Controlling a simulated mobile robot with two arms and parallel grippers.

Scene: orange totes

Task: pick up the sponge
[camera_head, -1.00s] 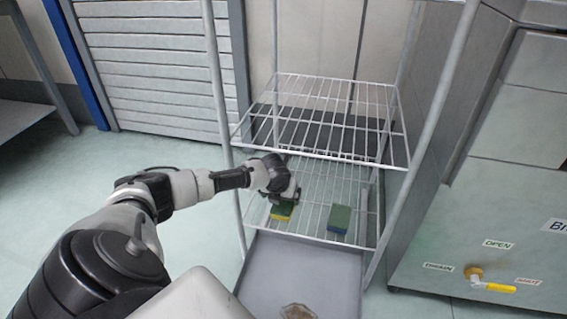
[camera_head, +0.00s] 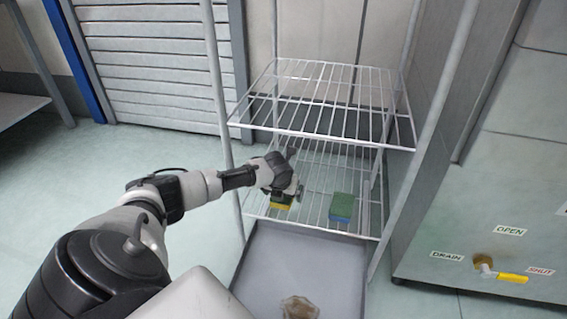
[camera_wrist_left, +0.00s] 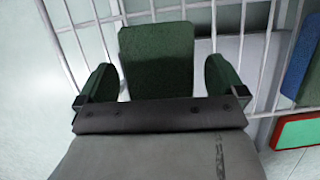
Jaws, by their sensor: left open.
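A green-topped sponge with a yellow lower layer (camera_head: 280,206) lies on the lower wire shelf, near its left front. It shows in the left wrist view as a dark green block (camera_wrist_left: 157,55). My left gripper (camera_head: 284,193) is over this sponge, partly hiding it. In the left wrist view my left gripper (camera_wrist_left: 160,80) is open, with one finger at each side of the green block and small gaps between. A second sponge, green-topped with a blue side (camera_head: 342,206), lies to the right on the same shelf. My right gripper is not in view.
An upper wire shelf (camera_head: 330,98) hangs above the arm's reach. Rack posts (camera_head: 220,90) stand close by my left arm. A grey tray (camera_head: 262,265) lies below the front. A red-edged green item (camera_wrist_left: 296,131) shows at right in the wrist view.

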